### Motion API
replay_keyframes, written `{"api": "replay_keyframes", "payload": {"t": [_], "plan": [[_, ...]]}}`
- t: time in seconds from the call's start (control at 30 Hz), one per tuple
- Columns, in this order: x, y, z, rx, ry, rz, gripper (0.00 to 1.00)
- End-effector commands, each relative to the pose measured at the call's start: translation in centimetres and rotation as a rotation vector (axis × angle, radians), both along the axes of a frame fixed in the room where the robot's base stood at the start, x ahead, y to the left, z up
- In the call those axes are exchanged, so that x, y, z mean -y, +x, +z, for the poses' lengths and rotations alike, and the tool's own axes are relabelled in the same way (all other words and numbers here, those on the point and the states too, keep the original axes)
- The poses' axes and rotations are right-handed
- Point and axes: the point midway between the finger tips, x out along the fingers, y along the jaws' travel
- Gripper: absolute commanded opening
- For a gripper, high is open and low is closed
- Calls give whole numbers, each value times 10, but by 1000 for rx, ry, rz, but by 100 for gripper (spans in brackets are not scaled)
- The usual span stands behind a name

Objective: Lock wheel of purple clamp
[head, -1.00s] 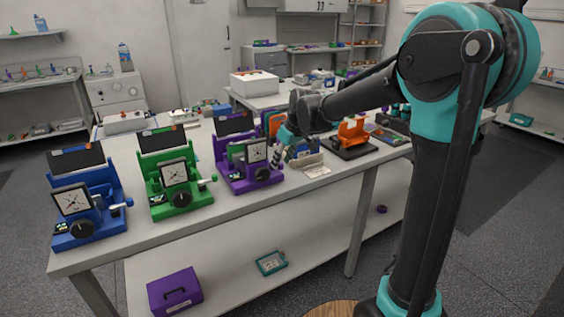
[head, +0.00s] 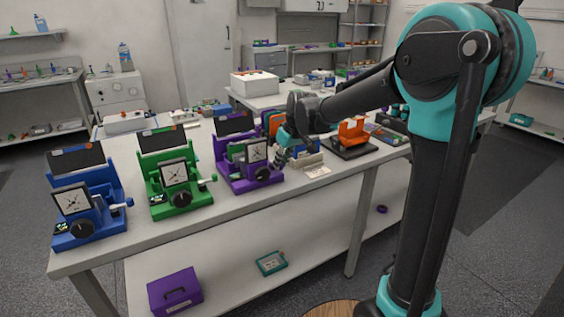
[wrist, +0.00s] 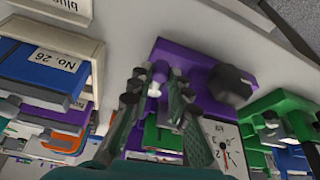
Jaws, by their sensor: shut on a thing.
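The purple clamp (head: 243,186) stands on the bench, to the right of the green clamp, with a square dial on its front. In the wrist view the purple clamp (wrist: 190,56) shows its dark knob (wrist: 231,84) and the dial at lower right. My gripper (head: 279,156) is at the right side of the purple clamp. In the wrist view my gripper (wrist: 165,82) has its two fingers close around a small pale lever end (wrist: 155,88) on the clamp's side. The fingers partly hide this wheel or lever.
The green clamp (head: 182,196) and blue clamp (head: 85,232) stand to the left. An orange holder (head: 352,132) on a dark base is to the right. A rack with blue cases (wrist: 40,70) lies close beside my gripper in the wrist view.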

Motion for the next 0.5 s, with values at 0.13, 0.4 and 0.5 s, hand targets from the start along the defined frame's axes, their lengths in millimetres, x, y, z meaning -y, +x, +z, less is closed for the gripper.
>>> {"api": "replay_keyframes", "payload": {"t": [0.13, 0.4, 0.5], "plan": [[-5, -4, 0, 1, 0, -88, 0], [-8, -6, 0, 2, 1, -177, 0], [-8, -6, 0, 2, 1, -178, 0]]}}
